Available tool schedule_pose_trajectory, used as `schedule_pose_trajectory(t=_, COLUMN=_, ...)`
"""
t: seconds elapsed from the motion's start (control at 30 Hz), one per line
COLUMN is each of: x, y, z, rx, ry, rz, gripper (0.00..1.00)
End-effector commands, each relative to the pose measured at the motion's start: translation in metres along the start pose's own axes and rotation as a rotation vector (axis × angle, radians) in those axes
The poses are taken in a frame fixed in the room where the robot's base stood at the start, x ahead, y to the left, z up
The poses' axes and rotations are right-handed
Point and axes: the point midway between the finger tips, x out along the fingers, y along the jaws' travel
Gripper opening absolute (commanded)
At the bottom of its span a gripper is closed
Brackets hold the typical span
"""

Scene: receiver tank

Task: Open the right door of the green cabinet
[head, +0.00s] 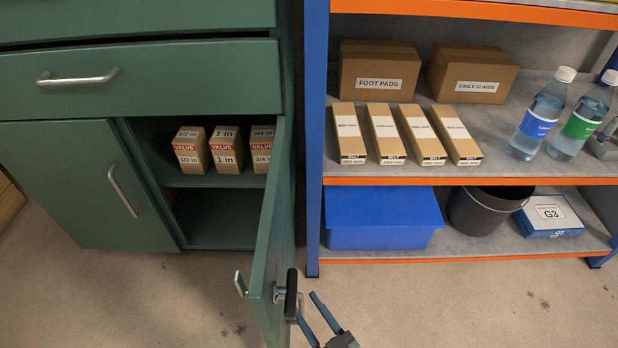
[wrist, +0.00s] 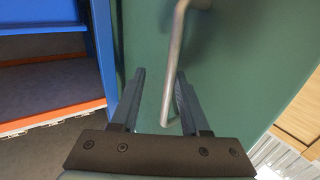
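The green cabinet (head: 140,80) stands at the left in the head view. Its right door (head: 268,250) is swung well open toward me, seen almost edge-on, with the inside showing. A silver hooked piece (head: 240,284) juts left of the door's free edge. A dark upright piece (head: 291,295) on a metal mount sits on its right side. My gripper (head: 306,302) is just right of that edge, fingers apart. In the wrist view, my open gripper (wrist: 161,72) faces a green panel (wrist: 235,65), with a silver bar (wrist: 174,65) between the fingers, nearer the right one. Contact is unclear.
Boxes marked VALVE (head: 226,150) stand inside the cabinet. The left door (head: 75,185) and drawer (head: 150,75) are shut. A blue-orange shelf (head: 470,182) with boxes, bottles and bins stands close at the right. The floor (head: 480,305) in front of it is clear.

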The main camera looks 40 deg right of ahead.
Motion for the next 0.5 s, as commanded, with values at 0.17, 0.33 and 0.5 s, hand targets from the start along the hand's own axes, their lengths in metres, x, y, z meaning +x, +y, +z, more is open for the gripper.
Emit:
schedule_pose_trajectory(t=0.17, x=-0.001, y=0.000, z=0.001, rx=0.000, ry=-0.003, rz=0.000, gripper=0.45)
schedule_pose_trajectory(t=0.33, x=-0.003, y=0.000, z=0.002, rx=0.000, ry=-0.005, rz=0.000, gripper=0.45)
schedule_pose_trajectory(t=0.5, x=-0.023, y=0.000, z=0.000, rx=0.000, ry=-0.008, rz=0.001, gripper=0.45)
